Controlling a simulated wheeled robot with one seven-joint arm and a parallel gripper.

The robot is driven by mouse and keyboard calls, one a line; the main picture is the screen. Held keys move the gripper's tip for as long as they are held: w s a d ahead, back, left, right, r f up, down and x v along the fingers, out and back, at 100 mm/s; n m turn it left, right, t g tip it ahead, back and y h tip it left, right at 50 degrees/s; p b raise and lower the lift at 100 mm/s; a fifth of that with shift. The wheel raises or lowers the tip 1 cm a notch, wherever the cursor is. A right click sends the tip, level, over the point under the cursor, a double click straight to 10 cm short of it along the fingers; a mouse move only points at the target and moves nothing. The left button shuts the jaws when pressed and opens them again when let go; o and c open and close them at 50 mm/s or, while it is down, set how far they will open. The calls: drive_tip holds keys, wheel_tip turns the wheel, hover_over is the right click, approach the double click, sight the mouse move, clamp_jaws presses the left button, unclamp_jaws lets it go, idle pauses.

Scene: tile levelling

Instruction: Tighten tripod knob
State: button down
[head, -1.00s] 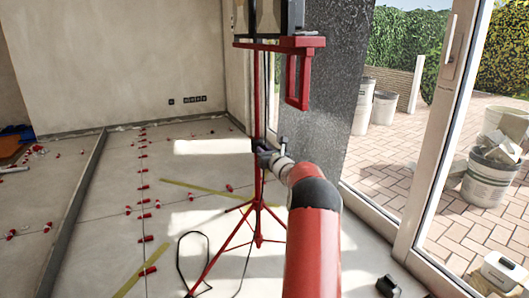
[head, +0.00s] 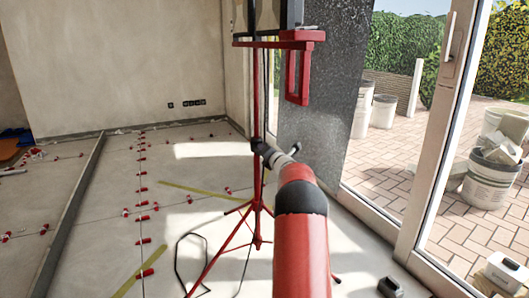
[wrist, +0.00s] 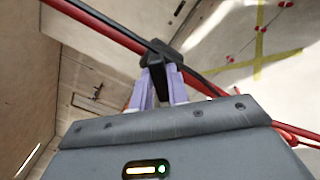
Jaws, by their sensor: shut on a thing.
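The red tripod (head: 257,105) stands upright in the middle of the head view, its legs spread on the floor. Its red pole (wrist: 98,27) crosses the top of the wrist view at a slant, beside a black cable. The black tripod knob (wrist: 158,55) sits at the pole. My gripper (wrist: 160,80) has its two purple fingers on either side of the knob's black part and is shut on it. In the head view my gripper (head: 272,154) is at the pole about halfway up, small and partly hidden by my own arm.
A red bracket (head: 298,85) hangs from the tripod's top bar. A black cable (head: 181,262) loops on the floor by the legs. A dark column (head: 320,115) and a glass door (head: 440,150) are on the right. Red tile clips (head: 145,272) dot the floor at left.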

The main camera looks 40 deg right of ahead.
drive_tip(key=m+p, duration=0.1)
drive_tip(key=m, duration=0.3)
drive_tip(key=m+p, duration=0.1)
drive_tip(key=m, duration=0.3)
drive_tip(key=shift+d+f+m, duration=0.15)
drive_tip(key=shift+m, duration=0.55)
drive_tip(key=c, duration=1.4)
unclamp_jaws()
drive_tip(key=shift+o, duration=0.2)
drive_tip(key=shift+s, duration=0.1)
drive_tip(key=b+v, duration=0.1)
drive_tip(key=v, duration=0.6)
drive_tip(key=shift+s, duration=0.4)
drive_tip(key=shift+f, duration=0.1)
